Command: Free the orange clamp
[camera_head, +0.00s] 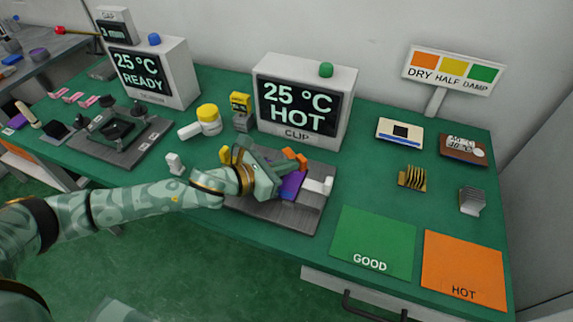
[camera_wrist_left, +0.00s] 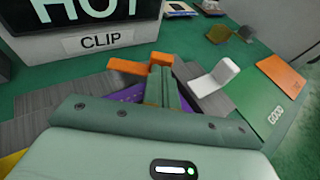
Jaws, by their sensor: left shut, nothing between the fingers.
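The orange clamp (camera_head: 296,158) is on the grey fixture board (camera_head: 305,219), in front of the display marked CLIP. In the left wrist view an orange bar (camera_wrist_left: 152,61) shows just beyond the fingertips; the rest is hidden by my gripper. A purple part (camera_head: 292,185) lies beside the clamp, and it shows under the fingers in the wrist view (camera_wrist_left: 126,95). A white L-shaped lever (camera_wrist_left: 217,77) stands right of the fingers. My left gripper (camera_head: 279,177) is shut and empty, low over the fixture, close to the orange bar. Whether it touches is unclear. My right gripper is out of view.
The display (camera_head: 302,103) reads 25 °C HOT and stands behind the fixture.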

